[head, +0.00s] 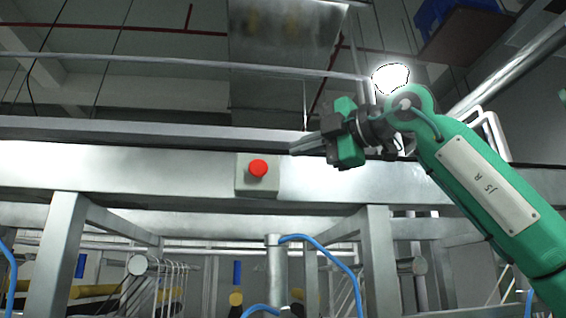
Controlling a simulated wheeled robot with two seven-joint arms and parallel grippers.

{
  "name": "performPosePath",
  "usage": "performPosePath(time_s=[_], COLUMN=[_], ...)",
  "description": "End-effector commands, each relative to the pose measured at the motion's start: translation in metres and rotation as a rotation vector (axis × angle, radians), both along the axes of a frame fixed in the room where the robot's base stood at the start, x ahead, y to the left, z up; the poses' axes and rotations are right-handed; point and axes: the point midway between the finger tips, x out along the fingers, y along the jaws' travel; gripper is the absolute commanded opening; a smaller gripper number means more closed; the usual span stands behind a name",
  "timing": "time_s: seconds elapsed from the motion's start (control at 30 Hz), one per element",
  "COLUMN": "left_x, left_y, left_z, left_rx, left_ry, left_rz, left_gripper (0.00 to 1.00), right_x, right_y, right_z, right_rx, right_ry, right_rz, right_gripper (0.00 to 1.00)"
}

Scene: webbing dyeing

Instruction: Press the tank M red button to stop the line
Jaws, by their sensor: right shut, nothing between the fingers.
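A round red button (258,168) sits on a small grey box (243,187) fixed to the front of a wide metal beam. No tank label shows near it. My right gripper (292,151) comes in from the right on a green arm. Its fingers are shut and empty, pointing left. The fingertips are a little right of the button and slightly above it in the picture, apart from it. The left gripper is not in view.
The metal beam (120,175) spans the whole width, with a rail (180,63) above it. Metal legs (56,255) stand below. Blue hoses (345,268) and a vertical metal pipe (276,270) are under the beam. The space in front of the button looks clear.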

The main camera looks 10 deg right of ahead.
Motion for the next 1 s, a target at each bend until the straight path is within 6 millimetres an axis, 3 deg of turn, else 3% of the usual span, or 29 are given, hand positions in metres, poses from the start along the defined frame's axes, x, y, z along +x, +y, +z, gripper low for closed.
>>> performPosePath(time_s=[0.1,0.43,1.0], left_x=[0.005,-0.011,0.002], left_y=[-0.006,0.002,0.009], left_z=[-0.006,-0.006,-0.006], left_rx=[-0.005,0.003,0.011], left_ry=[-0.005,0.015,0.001], left_rz=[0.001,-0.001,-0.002], left_gripper=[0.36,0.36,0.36], right_x=[-0.010,-0.015,-0.015], right_y=[-0.009,-0.014,-0.014], right_z=[-0.001,0.000,0.001], right_rx=[-0.001,-0.001,-0.001], right_ry=[-0.001,0.000,-0.001], right_rz=[0.001,0.001,0.001], right_gripper=[0.00,0.00,0.00])
